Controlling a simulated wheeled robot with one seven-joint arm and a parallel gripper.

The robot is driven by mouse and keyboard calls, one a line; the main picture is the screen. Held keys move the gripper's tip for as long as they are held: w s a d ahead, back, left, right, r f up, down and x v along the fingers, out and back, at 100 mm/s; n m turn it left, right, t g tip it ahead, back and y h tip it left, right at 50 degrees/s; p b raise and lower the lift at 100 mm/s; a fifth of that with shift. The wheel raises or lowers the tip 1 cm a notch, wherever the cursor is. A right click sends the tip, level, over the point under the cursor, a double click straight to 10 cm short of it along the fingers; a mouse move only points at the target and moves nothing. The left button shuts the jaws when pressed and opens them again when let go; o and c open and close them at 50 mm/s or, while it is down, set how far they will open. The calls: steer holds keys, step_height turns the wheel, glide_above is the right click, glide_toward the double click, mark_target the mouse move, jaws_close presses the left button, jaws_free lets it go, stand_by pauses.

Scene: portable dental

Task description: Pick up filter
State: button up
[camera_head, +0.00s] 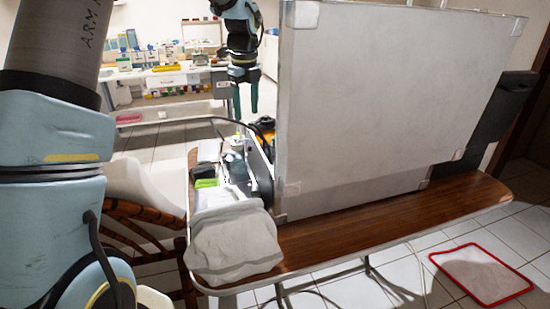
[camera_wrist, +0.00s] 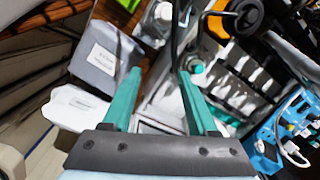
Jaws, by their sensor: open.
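My gripper (camera_head: 246,114) hangs fingers down above the back end of the wooden table, left of the large grey case panel. In the wrist view my gripper (camera_wrist: 160,72) has its two teal fingers spread, with nothing held between them. A small grey-and-clear fitting (camera_head: 235,146) stands below the gripper among equipment; it could be the filter, but I cannot tell for sure. In the wrist view a clear, pale cylindrical piece (camera_wrist: 159,16) shows beyond the fingertips; I cannot tell whether it is the same fitting.
The upright grey case panel (camera_head: 370,110) stands close on the right. A grey cloth bag (camera_head: 232,245) covers the near left end of the wooden table (camera_head: 410,215). In the wrist view a labelled grey box (camera_wrist: 105,60) and a white box (camera_wrist: 72,108) lie left of the fingers.

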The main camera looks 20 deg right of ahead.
steer(key=d+f+m+b, duration=0.1)
steer(key=d+m, duration=0.7)
steer(key=d, duration=0.1)
steer(key=f, duration=0.3)
steer(key=w+f+p, duration=0.1)
steer(key=f, duration=0.3)
steer(key=f+p, duration=0.1)
steer(key=f, duration=0.2)
steer(key=shift+w+d+f, duration=0.15)
steer(key=shift+w+d, duration=0.05)
steer(key=shift+w, duration=0.1)
jaws_close()
